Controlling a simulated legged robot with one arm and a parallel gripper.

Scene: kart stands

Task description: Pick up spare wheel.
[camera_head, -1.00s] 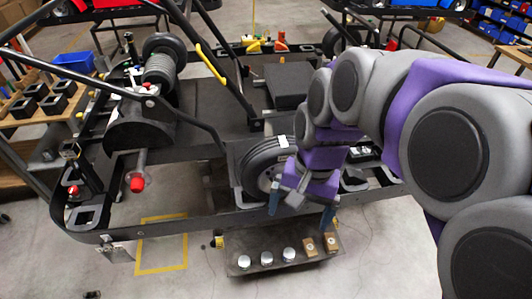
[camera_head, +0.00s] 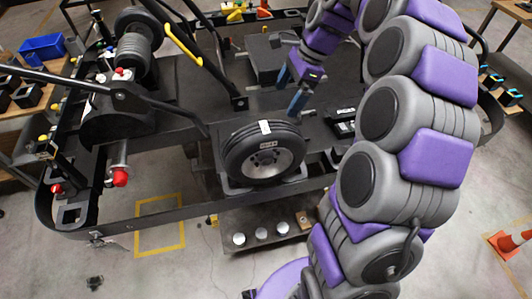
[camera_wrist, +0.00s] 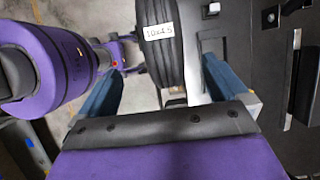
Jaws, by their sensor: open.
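The spare wheel (camera_head: 264,155) is a black tyre with a silver rim and a white label on its tread. It stands upright in a holder on the kart's front deck. In the wrist view its tread (camera_wrist: 158,50) shows from above, with the label "10x4.5", between my two blue fingers. My gripper (camera_head: 291,94) is open and empty, with fingers pointing down, above and behind the wheel in the head view. In the wrist view the gripper (camera_wrist: 162,95) has the tyre beyond and between its fingertips. I cannot tell the exact gap to the tyre.
A black battery-like box (camera_head: 342,123) sits right of the wheel. A low shelf (camera_head: 235,220) with several silver caps is below the frame edge.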

